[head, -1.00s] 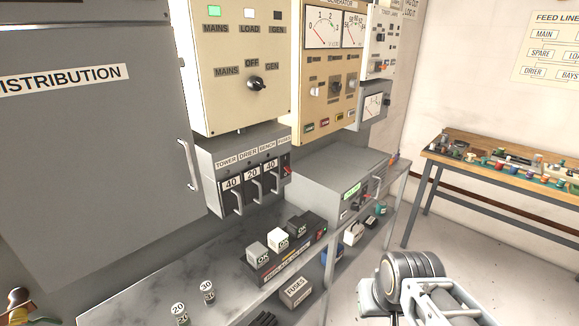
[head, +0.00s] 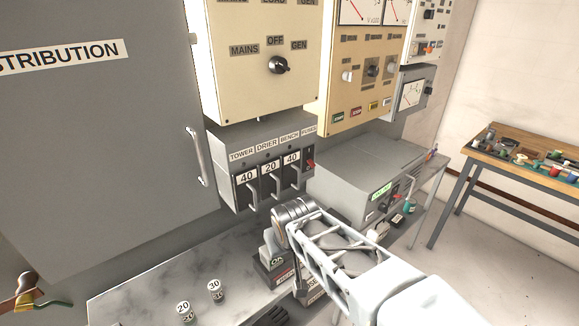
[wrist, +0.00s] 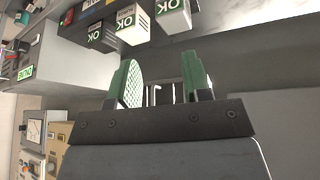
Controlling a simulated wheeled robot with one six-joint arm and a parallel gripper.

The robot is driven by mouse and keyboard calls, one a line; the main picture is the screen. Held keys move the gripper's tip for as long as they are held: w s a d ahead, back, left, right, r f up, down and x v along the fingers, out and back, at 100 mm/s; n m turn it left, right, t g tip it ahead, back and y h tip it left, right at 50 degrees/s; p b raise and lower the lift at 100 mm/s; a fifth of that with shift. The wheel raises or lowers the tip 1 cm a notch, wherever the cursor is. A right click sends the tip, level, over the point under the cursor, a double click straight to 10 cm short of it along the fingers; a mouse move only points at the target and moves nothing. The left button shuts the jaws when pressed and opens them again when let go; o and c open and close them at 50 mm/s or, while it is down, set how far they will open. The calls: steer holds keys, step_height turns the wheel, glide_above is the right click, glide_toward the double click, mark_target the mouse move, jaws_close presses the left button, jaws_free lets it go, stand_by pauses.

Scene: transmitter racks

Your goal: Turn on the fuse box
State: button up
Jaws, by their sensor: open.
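The grey fuse box (head: 228,145) hangs below the cream mains panel in the head view. Its labels include TOWER, DRIER and BENCH, above black fuse holders (head: 270,181) marked 40, 20 and 40 with pale handles. A small red switch (head: 311,164) sits at its right end; I cannot tell its position for sure. My arm reaches in from the lower right, its end just below the fuse box; the fingers are hidden there. In the wrist view my gripper (wrist: 163,82) has two green-padded fingers apart, with nothing clearly held between them.
Blocks marked OK (wrist: 130,24) show close by in the wrist view. Two small fuses marked 20 (head: 184,311) and 30 (head: 215,292) stand on the grey bench (head: 150,280). A grey unit (head: 350,170) stands right of the fuse box. The grey distribution cabinet (head: 90,130) is at left.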

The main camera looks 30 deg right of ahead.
steer(key=w+d+r+m+t+h, duration=0.1)
steer(key=w+d+r+t+h, duration=0.2)
steer(key=w+d, duration=0.55)
steer(key=n+t+y+b, duration=0.3)
steer(key=n+t+y, duration=0.1)
steer(key=t+y, duration=0.5)
glide_toward(314, 166)
steer(key=shift+h, duration=0.6)
steer(key=w, duration=0.3)
steer(key=w+a, duration=0.1)
steer(key=w, duration=0.1)
steer(key=w+a, duration=0.1)
steer(key=w, duration=0.2)
steer(key=shift+w+a+f+p, duration=0.15)
steer(key=shift+w+f+p, duration=0.05)
steer(key=shift+w+p, duration=0.15)
steer(key=shift+c, duration=0.2)
jaws_close()
